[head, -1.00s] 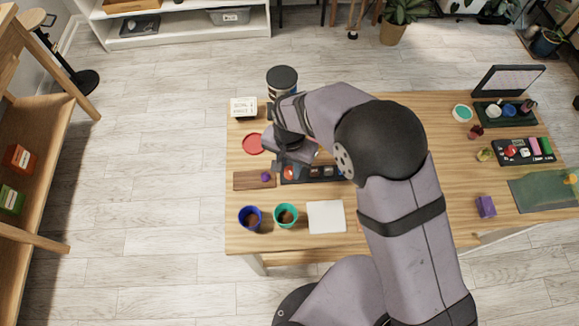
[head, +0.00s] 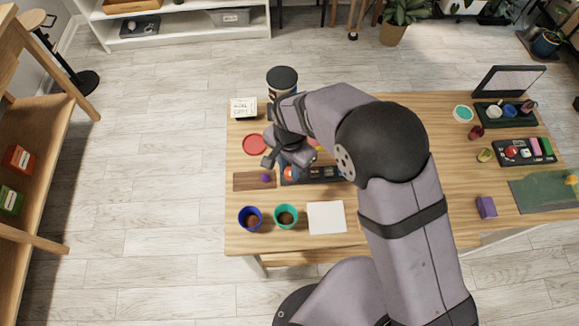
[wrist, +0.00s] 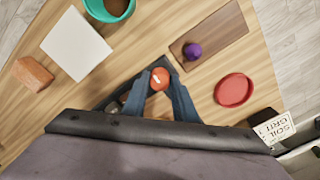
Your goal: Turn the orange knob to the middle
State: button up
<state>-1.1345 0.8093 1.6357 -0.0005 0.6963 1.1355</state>
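The orange knob (wrist: 159,78) is round with a short white mark on top. It sits on a dark panel (wrist: 122,93), which also shows in the head view (head: 318,173) with several small parts on it. The knob shows in the head view too (head: 289,173), just below my gripper (head: 285,160). In the wrist view my gripper (wrist: 158,84) has its two blue-grey fingers apart, one to each side of the knob. They look open; I see no clear contact with the knob. My gripper's body hides much of the panel.
A brown board (head: 249,182) with a purple ball-like piece (head: 266,178) lies left of the panel. A red dish (head: 254,145), white sign (head: 243,107) and dark-lidded jar (head: 282,80) are behind. Blue (head: 250,217) and teal (head: 286,216) pots and a white square (head: 326,217) are in front.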

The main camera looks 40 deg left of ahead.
aim_at(290, 170)
jog(key=o, duration=0.3)
jog(key=shift+r, duration=0.1)
jog(key=shift+r+b, duration=0.95)
jog(key=shift+r, duration=2.65)
